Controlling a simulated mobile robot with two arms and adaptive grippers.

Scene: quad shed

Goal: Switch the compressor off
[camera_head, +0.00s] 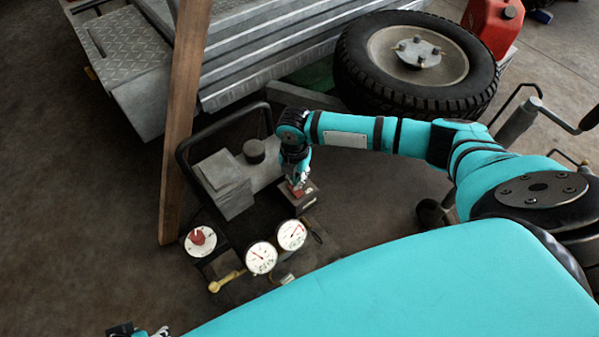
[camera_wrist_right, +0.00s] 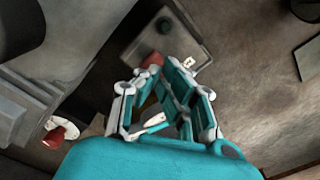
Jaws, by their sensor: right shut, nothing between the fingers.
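The compressor stands on the floor, with a black tube frame (camera_head: 181,160), a grey block (camera_head: 225,188) and two white gauges (camera_head: 262,257). A small grey switch box (camera_head: 306,201) on it has a red switch (camera_head: 297,191). My right gripper (camera_head: 297,179) points down at the red switch with its fingers shut and empty. In the right wrist view the red switch (camera_wrist_right: 152,60) lies just past the fingertips, partly hidden; I cannot tell if they touch. The box (camera_wrist_right: 140,42) also bears a dark round part. My left gripper (camera_head: 140,332) barely shows at the bottom edge.
A red knob on a white dial (camera_head: 200,240) sits left of the gauges, near a brass valve (camera_head: 225,282). A wooden post (camera_head: 184,120) leans at the left. A metal trailer (camera_head: 260,50), a wheel (camera_head: 415,62) and a red can (camera_head: 492,25) are behind. Floor at left is clear.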

